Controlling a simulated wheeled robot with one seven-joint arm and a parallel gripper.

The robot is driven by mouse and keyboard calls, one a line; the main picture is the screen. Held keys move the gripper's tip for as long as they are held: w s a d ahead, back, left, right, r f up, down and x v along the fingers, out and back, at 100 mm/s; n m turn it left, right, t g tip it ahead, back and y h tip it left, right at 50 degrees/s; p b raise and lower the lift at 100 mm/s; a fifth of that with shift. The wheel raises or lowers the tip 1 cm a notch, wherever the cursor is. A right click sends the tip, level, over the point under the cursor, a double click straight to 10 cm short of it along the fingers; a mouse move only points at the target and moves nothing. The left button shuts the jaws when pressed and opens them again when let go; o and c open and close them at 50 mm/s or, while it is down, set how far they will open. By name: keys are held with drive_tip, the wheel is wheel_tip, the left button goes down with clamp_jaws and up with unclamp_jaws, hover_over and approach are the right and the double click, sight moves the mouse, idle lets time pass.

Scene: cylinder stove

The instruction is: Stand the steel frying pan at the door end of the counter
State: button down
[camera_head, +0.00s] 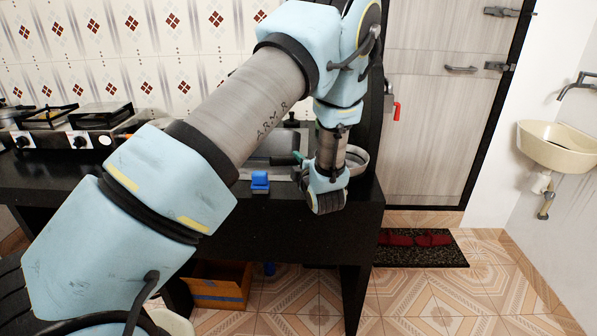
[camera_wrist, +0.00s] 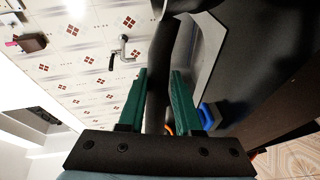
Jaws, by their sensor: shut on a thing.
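The steel frying pan (camera_head: 359,159) shows in the head view as a pale curved rim behind my wrist, near the door end of the dark counter (camera_head: 350,208). My arm hides most of it. My gripper's green fingers (camera_head: 299,157) show just left of the wrist. In the wrist view my gripper (camera_wrist: 158,72) is shut on a dark bar between its fingers, which looks like the pan's handle (camera_wrist: 158,100). I cannot tell whether the pan touches the counter.
A blue object (camera_head: 260,181) stands at the counter's front edge beside a grey metal surface (camera_head: 262,150). The stove (camera_head: 85,132) is at the left. A door (camera_head: 430,110) and a wall basin (camera_head: 558,148) are at the right. A box (camera_head: 218,287) sits below the counter.

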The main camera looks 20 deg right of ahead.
wheel_tip(320, 180, down, 4)
drive_tip(key=shift+r+p, duration=0.2)
drive_tip(key=shift+p, duration=0.3)
drive_tip(key=shift+f, duration=0.2)
drive_tip(key=shift+f+b, duration=0.1)
drive_tip(key=shift+b, duration=0.2)
drive_tip(key=c, duration=0.6)
unclamp_jaws()
